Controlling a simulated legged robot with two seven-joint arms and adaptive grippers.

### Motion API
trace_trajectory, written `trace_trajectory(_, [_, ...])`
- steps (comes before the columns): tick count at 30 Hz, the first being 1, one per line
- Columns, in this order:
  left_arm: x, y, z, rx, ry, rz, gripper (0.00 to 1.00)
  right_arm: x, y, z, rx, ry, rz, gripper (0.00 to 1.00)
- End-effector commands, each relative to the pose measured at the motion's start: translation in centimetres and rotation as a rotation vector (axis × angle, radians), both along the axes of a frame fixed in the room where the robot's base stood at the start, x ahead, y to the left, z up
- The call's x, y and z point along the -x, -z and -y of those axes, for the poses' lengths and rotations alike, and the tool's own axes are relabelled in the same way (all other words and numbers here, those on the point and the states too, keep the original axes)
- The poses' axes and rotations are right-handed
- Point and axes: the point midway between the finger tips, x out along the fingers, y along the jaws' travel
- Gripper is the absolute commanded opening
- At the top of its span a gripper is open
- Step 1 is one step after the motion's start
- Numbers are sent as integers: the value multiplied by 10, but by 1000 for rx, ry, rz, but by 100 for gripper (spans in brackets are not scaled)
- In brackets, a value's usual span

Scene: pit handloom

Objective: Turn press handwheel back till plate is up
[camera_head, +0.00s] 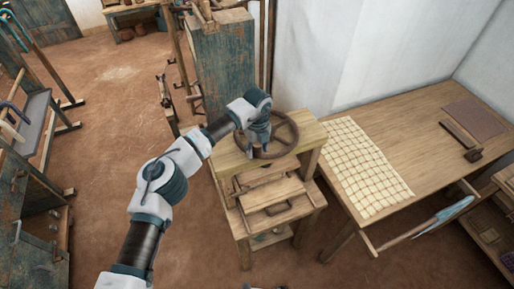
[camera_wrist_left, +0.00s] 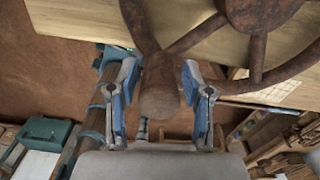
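The press (camera_head: 308,133) is a wooden frame with a brown, spoked handwheel (camera_head: 290,132) on top of its beam. Below the beam is a flat wooden plate (camera_head: 270,193), with a gap between plate and beam. My left gripper (camera_head: 257,143) is at the left side of the wheel, pointing down and hiding part of the rim. In the left wrist view, the wheel's rusty rim and spokes (camera_wrist_left: 190,38) show at the top. The wheel's stubby handle (camera_wrist_left: 160,88) stands between the two blue-padded fingers, with a small gap on each side. My right gripper is not clearly seen.
A wooden table (camera_head: 415,125) with a checked cloth (camera_head: 358,165) stands right of the press. A worn blue-green cabinet (camera_head: 225,65) is behind it. A bench and racks (camera_head: 30,215) line the left. The brown floor (camera_head: 105,130) between is clear.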

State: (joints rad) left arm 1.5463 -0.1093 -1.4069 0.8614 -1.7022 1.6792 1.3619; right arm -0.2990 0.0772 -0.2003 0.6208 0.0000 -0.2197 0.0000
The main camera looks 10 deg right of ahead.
Motion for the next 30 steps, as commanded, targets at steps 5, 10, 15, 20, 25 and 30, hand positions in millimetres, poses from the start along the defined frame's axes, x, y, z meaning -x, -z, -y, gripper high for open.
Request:
trace_trajectory(5, [0, -1, 0, 1, 0, 1, 60, 0, 0, 1, 1, -1, -1, 40])
trace_trajectory(10, [-1, -3, -1, 1, -1, 3, 60, 3, 0, 6, 8, -2, -2, 40])
trace_trajectory(15, [-1, -26, 0, 2, -1, 5, 60, 2, 0, 4, 5, -1, -1, 40])
trace_trajectory(20, [-2, -63, 1, 1, 0, 5, 60, 2, 0, 3, 4, -1, -1, 40])
trace_trajectory(25, [-2, -97, 2, 1, -1, 4, 60, 2, 0, 3, 4, -1, 0, 40])
trace_trajectory(30, [-3, -115, 2, 0, 0, 1, 60, 2, 0, 2, 3, -1, -1, 40])
